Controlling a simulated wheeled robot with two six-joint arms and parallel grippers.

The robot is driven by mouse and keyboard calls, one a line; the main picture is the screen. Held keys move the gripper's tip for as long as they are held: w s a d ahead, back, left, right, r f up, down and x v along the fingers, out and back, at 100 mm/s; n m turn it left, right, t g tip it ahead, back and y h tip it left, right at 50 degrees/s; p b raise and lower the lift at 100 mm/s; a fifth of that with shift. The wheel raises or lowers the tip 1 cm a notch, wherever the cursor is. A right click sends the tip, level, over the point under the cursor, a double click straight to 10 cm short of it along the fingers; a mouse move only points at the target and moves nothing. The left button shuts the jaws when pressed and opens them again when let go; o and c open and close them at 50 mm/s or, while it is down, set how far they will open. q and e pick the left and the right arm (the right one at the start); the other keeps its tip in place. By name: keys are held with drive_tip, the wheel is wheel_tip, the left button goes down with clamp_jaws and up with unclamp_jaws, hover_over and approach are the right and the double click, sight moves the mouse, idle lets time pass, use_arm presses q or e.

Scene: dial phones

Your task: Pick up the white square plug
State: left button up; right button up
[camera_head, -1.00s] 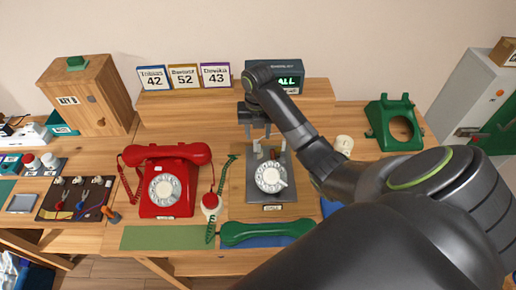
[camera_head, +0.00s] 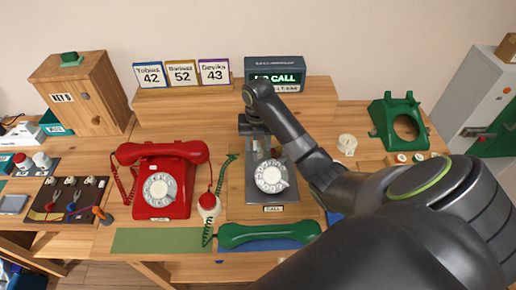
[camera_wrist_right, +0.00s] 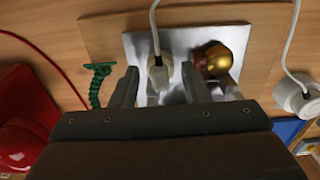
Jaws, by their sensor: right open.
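The white square plug (camera_wrist_right: 158,76) stands on a pale plate in the right wrist view, with a white cord rising from it. It is between the two fingers of my right gripper (camera_wrist_right: 160,88), which are open and apart from each other. Whether a finger touches the plug I cannot tell. In the head view my right gripper (camera_head: 256,146) is low over the back of the grey dial unit (camera_head: 285,194), and it hides the plug there. My left gripper is not in view.
A brass ball-shaped knob (camera_wrist_right: 213,58) is close beside the right finger. A round white thing with a cord (camera_wrist_right: 300,96) lies farther right. A red telephone (camera_head: 160,190) stands left, a green handset (camera_head: 268,234) in front, a lit display (camera_head: 275,74) behind.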

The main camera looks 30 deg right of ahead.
sight(258, 144)
clamp_jaws()
drive_tip(key=shift+r, duration=0.1)
drive_tip(key=shift+r, duration=0.3)
wheel_tip(258, 144, up, 9)
drive_tip(key=p, duration=0.8)
